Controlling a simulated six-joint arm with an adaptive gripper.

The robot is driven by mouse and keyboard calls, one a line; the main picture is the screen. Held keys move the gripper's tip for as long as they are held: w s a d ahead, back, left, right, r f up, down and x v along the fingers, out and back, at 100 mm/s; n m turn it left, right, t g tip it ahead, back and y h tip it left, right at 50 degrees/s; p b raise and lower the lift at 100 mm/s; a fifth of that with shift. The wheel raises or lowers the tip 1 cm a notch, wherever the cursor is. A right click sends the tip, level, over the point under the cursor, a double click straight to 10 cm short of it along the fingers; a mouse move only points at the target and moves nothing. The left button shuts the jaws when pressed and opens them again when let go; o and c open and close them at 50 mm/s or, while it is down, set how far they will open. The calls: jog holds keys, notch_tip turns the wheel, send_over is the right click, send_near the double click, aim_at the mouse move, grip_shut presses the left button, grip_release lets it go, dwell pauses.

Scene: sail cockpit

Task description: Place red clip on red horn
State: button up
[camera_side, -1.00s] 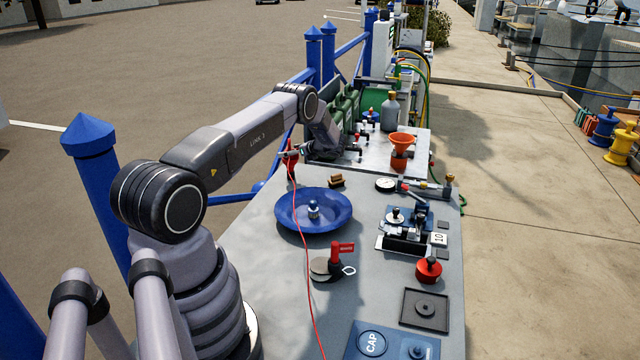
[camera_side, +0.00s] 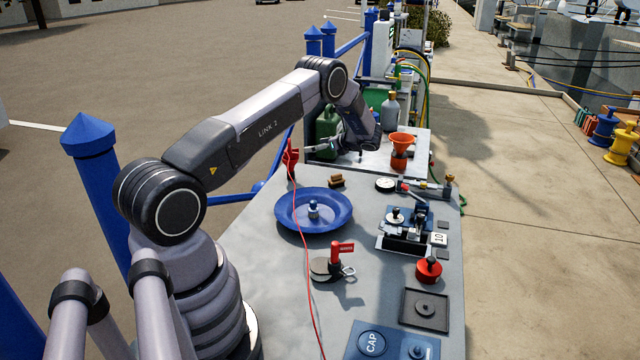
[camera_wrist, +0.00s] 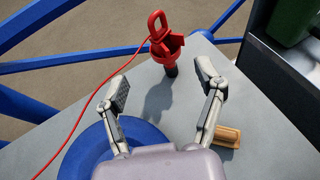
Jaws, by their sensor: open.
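The red clip (camera_wrist: 157,25) shows in the wrist view as an upright loop with a red cord running from it. It stands at the top of the red horn (camera_wrist: 168,50), a flared red piece on a dark base. Clip and horn appear to touch; how they engage is unclear. In the side view they merge into one small red shape (camera_side: 290,157) at the table's far left edge. My gripper (camera_wrist: 162,82) is open and empty. Its fingers point at the horn, with a gap between. In the side view my gripper (camera_side: 312,147) is just right of the red shape.
A blue dish (camera_side: 290,212) and a brown block (camera_side: 336,181) lie nearer on the grey table. An orange funnel (camera_side: 402,146) stands to the right. The red cord (camera_side: 306,270) crosses the table's left side. Blue rails (camera_wrist: 60,62) run behind the horn.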

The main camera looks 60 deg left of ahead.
jog(key=s+d+r+n+t+h, duration=0.2)
jog(key=s+d+r+n+h, duration=0.1)
jog(key=d+r, duration=0.75)
jog(key=s+d+r+n+t+h, duration=0.2)
jog(key=s+d+r+n, duration=0.15)
jog(key=d+r, duration=0.7)
jog(key=s+d+r+n+t+h, duration=0.3)
jog(key=s+d, duration=0.6)
jog(key=s, duration=0.2)
jog(key=s+d+r+n+t+h, duration=0.3)
jog(key=s+d+h, duration=0.1)
jog(key=s+d, duration=0.6)
jog(key=shift+s+r+n+t, duration=0.15)
jog(key=shift+s+n+t, duration=0.25)
jog(key=shift+s, duration=0.1)
jog(key=shift+a, duration=0.1)
